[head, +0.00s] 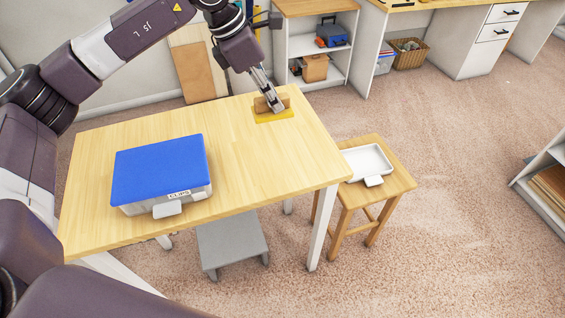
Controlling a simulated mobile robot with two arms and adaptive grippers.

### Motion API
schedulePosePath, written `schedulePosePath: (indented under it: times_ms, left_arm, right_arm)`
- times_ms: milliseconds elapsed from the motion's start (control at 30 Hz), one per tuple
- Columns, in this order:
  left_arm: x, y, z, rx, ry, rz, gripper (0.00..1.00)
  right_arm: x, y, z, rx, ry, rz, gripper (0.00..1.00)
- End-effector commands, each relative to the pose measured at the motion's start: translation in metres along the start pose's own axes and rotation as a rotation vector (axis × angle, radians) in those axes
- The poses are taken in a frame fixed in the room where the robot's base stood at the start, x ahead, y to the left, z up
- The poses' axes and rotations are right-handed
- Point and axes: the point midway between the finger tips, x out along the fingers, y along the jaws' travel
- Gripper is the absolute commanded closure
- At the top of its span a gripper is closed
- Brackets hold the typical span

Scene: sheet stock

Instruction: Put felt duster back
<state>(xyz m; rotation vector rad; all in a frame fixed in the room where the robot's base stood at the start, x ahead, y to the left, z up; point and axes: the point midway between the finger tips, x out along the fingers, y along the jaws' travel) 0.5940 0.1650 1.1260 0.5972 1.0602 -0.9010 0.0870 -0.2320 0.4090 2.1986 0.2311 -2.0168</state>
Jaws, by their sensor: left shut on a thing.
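My left gripper (275,106) reaches down at the far right corner of the wooden table and is shut on the felt duster (261,104), a small tan-brown block. The fingers cover part of it. A flat yellow patch (274,117) lies right under the duster on the table top. I cannot tell whether the duster rests on the patch or hangs just above it. My right gripper is not in view.
A grey box with a blue lid (160,168), labelled CLIPS, stands on the left of the table (240,165). A white tray (367,162) sits on a wooden stool at the right. A grey step stool (232,240) is below. The table's middle is clear.

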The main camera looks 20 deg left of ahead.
Motion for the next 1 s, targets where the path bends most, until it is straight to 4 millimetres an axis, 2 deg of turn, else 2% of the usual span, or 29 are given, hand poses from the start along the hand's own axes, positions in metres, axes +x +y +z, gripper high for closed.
schedulePosePath:
  times_ms: [67,167,633,1000]
  left_arm:
    - [-0.001,0.004,0.001,-0.032,0.001,0.013,1.0]
    - [0.009,0.005,-0.003,-0.048,0.004,0.017,1.0]
    - [0.117,0.004,-0.049,-0.047,0.004,0.015,1.0]
    - [0.158,0.004,-0.068,-0.046,0.004,0.016,1.0]
  right_arm:
    - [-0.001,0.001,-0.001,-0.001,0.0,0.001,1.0]
    - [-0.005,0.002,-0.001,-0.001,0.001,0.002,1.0]
    - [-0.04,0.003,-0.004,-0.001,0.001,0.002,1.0]
    - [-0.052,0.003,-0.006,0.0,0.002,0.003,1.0]
